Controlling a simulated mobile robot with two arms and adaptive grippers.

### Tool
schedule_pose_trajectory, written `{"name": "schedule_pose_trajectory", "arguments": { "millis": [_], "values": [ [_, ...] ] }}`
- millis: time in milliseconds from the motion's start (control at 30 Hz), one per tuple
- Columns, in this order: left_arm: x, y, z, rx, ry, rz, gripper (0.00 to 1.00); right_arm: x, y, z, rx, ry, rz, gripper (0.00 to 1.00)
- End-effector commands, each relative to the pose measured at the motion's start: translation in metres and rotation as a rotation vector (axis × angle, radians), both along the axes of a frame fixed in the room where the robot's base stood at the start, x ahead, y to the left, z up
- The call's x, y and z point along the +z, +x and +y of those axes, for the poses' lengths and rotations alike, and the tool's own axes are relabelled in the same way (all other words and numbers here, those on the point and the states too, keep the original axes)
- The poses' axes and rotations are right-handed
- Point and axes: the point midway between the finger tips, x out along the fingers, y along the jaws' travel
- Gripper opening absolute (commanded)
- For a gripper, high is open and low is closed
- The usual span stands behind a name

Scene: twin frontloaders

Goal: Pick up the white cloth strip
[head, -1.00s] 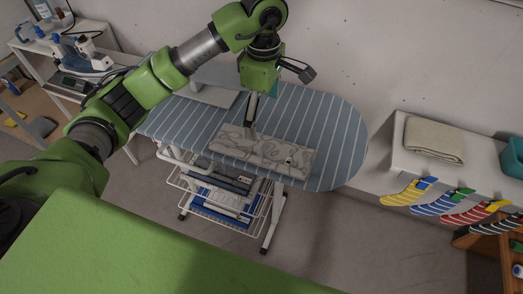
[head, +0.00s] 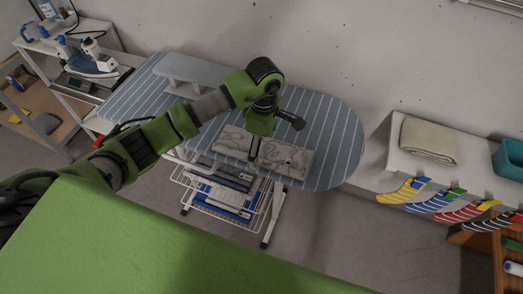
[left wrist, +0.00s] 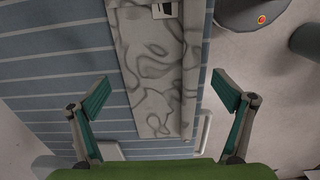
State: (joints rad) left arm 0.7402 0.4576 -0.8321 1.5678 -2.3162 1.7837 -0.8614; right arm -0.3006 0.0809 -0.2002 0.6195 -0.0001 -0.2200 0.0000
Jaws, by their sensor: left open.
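A long flat white strip with grey marbled patches (head: 285,155) lies across the front of the blue striped ironing board (head: 335,130); it looks like the cloth strip. In the left wrist view the strip (left wrist: 155,75) runs from the top edge down between my fingers, with a small dark-and-white mark near its top. My left gripper (head: 253,164) is over the strip and hides part of it. In the left wrist view my left gripper (left wrist: 162,82) is open, one finger on each side of the strip, with nothing held. My right gripper is not in view.
A grey raised sleeve board (head: 190,72) stands at the board's back left. A wire rack (head: 225,195) hangs beneath the board. A green surface (head: 180,245) fills the foreground.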

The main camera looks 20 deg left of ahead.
Motion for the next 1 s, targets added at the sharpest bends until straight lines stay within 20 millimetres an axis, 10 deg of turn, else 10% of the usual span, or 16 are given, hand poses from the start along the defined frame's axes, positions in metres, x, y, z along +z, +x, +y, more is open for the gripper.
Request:
{"name": "schedule_pose_trajectory", "arguments": {
  "millis": [233, 600, 1000],
  "values": [
    [-0.0011, 0.0004, 0.0002, 0.0, 0.0, -0.001, 0.89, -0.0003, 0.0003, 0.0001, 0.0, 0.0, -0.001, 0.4],
    [-0.0014, 0.0001, 0.0004, 0.001, 0.0, 0.0, 0.0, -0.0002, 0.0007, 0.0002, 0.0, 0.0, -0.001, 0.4],
    [-0.0009, 0.0004, 0.0007, 0.001, 0.001, -0.001, 0.0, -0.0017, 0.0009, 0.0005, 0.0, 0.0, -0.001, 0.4]
  ]
}}
